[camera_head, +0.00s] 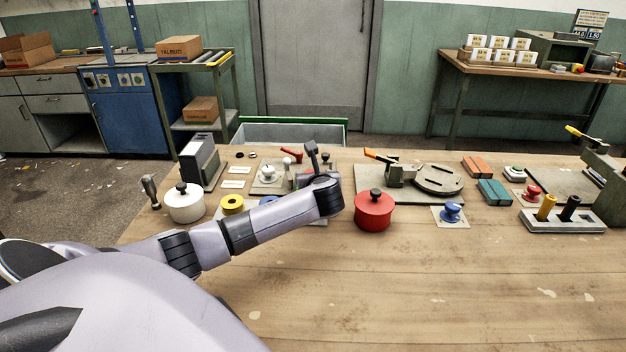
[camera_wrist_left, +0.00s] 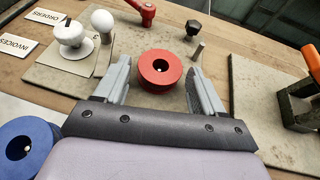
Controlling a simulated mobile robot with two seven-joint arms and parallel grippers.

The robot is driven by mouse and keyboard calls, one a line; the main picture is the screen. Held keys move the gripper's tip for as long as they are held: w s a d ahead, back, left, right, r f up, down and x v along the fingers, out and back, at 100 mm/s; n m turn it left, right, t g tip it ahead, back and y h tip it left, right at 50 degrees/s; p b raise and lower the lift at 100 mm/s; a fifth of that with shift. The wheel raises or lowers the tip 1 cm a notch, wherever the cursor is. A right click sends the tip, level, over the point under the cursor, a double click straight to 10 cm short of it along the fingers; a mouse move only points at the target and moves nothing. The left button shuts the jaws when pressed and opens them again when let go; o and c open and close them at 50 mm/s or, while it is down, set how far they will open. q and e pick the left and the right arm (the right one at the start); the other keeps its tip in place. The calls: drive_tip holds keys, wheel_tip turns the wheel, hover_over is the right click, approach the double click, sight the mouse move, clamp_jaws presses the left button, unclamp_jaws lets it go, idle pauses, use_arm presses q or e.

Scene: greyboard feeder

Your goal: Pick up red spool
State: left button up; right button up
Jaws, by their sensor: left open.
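The red spool (camera_wrist_left: 157,82) is a short red cylinder with a dark centre hole, seen from above in the left wrist view. It rests on a grey plate (camera_wrist_left: 100,83). My left gripper (camera_wrist_left: 159,66) is open, with one finger on each side of the spool. Gaps show between the spool and both fingers, and I cannot tell how high the fingers are above the plate. In the head view my left forearm and hand hide the red spool. My right gripper is not in view.
A blue spool (camera_wrist_left: 28,148) and a yellow spool (camera_head: 232,203) are near my left arm. A red pot (camera_head: 374,212) stands right of the hand. A white knob (camera_wrist_left: 102,20), red lever (camera_wrist_left: 143,10) and black knob (camera_wrist_left: 194,30) stand beyond. The table front (camera_head: 400,300) is clear.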

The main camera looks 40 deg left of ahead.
use_arm(q)
drive_tip(key=shift+x, duration=0.85)
drive_tip(key=c, duration=0.8)
drive_tip(key=shift+r, duration=0.1)
